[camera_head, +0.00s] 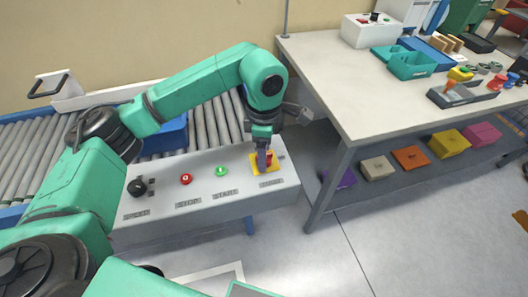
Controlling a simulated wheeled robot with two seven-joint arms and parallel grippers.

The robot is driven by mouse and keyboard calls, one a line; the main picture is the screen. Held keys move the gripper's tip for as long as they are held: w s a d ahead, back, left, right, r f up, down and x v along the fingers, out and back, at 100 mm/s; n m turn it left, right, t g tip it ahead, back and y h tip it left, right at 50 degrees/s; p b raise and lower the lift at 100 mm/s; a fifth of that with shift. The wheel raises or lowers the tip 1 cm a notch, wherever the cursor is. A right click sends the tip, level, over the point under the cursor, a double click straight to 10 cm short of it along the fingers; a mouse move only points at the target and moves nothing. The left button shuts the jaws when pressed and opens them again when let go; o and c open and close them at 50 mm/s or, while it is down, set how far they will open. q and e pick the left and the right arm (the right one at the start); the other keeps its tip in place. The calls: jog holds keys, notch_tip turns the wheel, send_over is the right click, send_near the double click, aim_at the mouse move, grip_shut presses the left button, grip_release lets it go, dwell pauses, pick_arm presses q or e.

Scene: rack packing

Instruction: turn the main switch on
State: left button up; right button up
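A light grey control panel (229,196) stands in front of the conveyor. At its right end is a yellow plate with a red handle, which looks like the main switch (273,166). My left gripper (264,166) points down onto this switch, with its fingertips at the red handle. The fingers hide part of the handle, so its angle and whether they are closed on it cannot be told. To the left on the panel are a green button (221,171), a red button (186,179) and a black knob (137,187). My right gripper is not in view.
A roller conveyor (29,159) with a blue bin (168,137) runs behind the panel. A workbench (336,82) stands close to the right, with teal bins (411,65) and a white box (371,31) on it. Several coloured boxes lie on its lower shelf (385,196).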

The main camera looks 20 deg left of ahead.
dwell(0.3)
pick_arm(q)
notch_tip(320, 180, up, 14)
jog(key=shift+r, duration=0.25)
jog(key=shift+s, duration=0.1)
dwell(0.3)
